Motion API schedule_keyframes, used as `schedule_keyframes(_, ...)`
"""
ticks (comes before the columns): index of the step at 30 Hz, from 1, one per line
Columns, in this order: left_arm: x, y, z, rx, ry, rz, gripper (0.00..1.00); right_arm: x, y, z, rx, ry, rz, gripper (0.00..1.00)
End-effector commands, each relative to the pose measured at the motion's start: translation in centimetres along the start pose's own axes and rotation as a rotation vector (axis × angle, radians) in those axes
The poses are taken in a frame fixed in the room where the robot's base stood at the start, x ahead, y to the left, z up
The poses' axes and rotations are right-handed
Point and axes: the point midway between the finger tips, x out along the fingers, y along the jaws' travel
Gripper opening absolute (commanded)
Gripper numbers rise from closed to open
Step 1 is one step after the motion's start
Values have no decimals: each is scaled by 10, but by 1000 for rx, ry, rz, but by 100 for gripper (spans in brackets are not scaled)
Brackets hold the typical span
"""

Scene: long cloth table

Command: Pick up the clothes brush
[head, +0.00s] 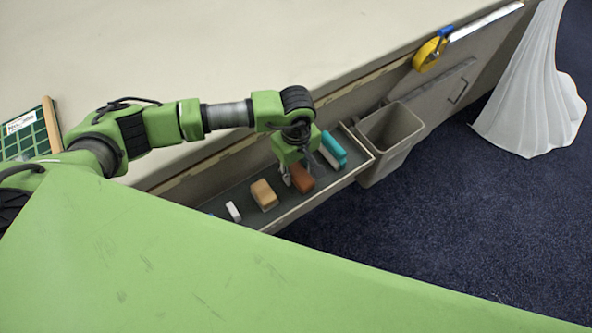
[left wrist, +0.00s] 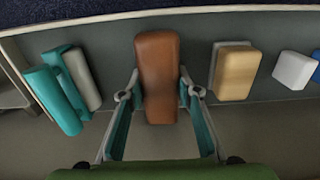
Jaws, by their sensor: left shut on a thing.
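The reddish-brown, rounded oblong block (head: 302,179), which I take to be the clothes brush, is in a narrow grey trough (head: 228,189) along the table's side. My left gripper (head: 297,174) reaches down over the table edge and is shut on it. In the left wrist view the brown brush (left wrist: 158,60) lies lengthwise between the two fingers (left wrist: 160,94), one on each side. Its underside is hidden, and I cannot tell whether it touches the trough floor. My right gripper is not in view.
In the trough, a tan block (head: 264,194) and a white block (head: 233,211) lie on one side, a teal-and-white piece (head: 334,148) on the other. A grey bin (head: 391,128), yellow tape-like item (head: 428,54) and white cloth (head: 530,95) are further right. The tabletop (head: 220,55) is mostly clear.

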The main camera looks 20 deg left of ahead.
Motion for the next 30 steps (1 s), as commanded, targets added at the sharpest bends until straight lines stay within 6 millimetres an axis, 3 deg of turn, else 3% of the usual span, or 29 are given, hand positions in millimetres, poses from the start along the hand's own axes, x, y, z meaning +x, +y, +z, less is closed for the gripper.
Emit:
schedule_keyframes(5, -31, 1, -1, 1, 3, 3, 7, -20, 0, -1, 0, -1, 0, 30)
schedule_keyframes(14, -93, -29, 41, 4, -1, 1, 7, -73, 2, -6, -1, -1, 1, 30)
schedule_keyframes(21, -111, -62, 88, 4, -2, -1, 7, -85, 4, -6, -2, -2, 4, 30)
schedule_keyframes(30, -123, -80, 113, 1, 0, 0, 7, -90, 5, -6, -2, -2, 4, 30)
